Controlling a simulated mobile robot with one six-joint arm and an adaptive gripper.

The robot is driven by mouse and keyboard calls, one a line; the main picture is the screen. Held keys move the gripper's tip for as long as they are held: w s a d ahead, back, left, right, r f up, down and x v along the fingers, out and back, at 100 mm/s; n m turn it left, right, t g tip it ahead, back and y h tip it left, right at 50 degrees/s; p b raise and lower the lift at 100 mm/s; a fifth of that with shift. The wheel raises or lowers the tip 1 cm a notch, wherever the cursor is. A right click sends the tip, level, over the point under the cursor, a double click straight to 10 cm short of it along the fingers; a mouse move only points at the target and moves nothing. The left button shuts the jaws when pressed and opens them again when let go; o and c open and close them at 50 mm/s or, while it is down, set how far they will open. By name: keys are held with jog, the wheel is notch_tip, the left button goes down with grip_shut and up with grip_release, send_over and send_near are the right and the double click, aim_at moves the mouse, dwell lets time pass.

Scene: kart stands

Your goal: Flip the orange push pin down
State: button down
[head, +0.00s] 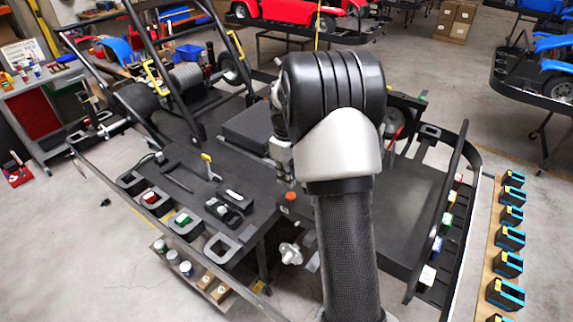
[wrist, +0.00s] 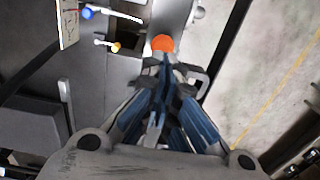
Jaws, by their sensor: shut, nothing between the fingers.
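The orange push pin (wrist: 163,43) shows as a round orange cap in the wrist view, just past the tips of my gripper (wrist: 165,60). My gripper is shut and empty, its blue-sided fingers together and pointing at the cap. I cannot tell whether the tips touch it. In the head view an orange cap (head: 291,196) shows beside the edge of the black kart deck, left of my arm. My arm hides much of the area right of the cap, and the gripper is hard to make out there.
The black deck (head: 190,185) carries a yellow-handled lever (head: 209,168) and black switch blocks (head: 230,205) left of the cap. Trays with coloured items line both kart sides. A silver knob (head: 291,254) sits below. Black boxes (head: 507,238) stand at far right. Grey floor is open at lower left.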

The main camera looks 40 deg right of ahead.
aim_at(287, 194)
jog(key=shift+f, duration=1.7)
notch_tip(287, 194, down, 3)
jog(key=shift+s+r+b, duration=0.1)
jog(key=shift+r+b, duration=0.05)
jog(key=shift+b, duration=0.65)
jog(key=shift+s+a, duration=0.15)
notch_tip(287, 194, up, 15)
jog(key=p, duration=0.4)
jog(key=shift+w, duration=0.25)
